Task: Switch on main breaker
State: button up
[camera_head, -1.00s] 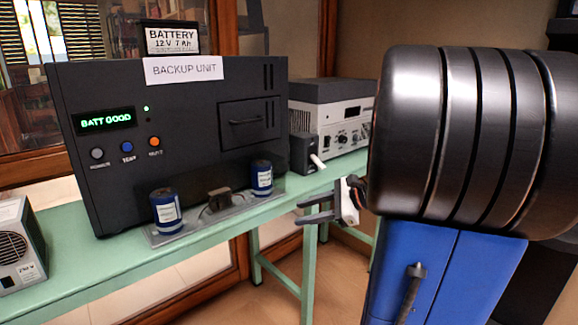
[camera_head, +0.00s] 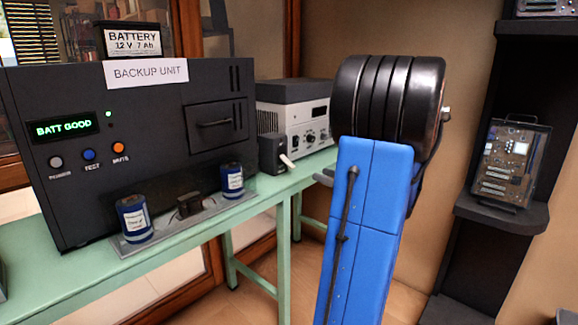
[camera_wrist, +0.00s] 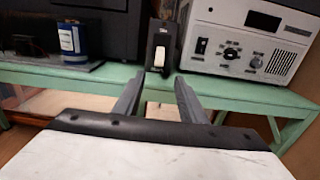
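The main breaker looks to be the small black box (camera_head: 273,152) on the green bench, between the backup unit and the grey-white instrument. Its white lever (camera_head: 288,161) sticks out and angles downward. In the wrist view the breaker (camera_wrist: 160,38) stands upright straight ahead, with a small unreadable label at its top and the white lever (camera_wrist: 159,56) low on its front. My gripper (camera_wrist: 159,78) is open and empty, its fingertips apart on either side of the line to the breaker, short of it. In the head view my arm hides most of the gripper.
The black backup unit (camera_head: 150,150) reads BATT GOOD, with a battery (camera_head: 132,40) on top and two blue capacitors (camera_head: 134,217) (camera_head: 232,181) on a plate in front. The instrument (camera_head: 300,110) stands right of the breaker. Shelves (camera_head: 500,210) stand at right.

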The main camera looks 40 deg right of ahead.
aim_at(291, 164)
jog(key=w, duration=0.5)
jog(key=w+a, duration=0.1)
jog(key=w, duration=1)
jog(key=shift+a, duration=0.15)
grip_shut()
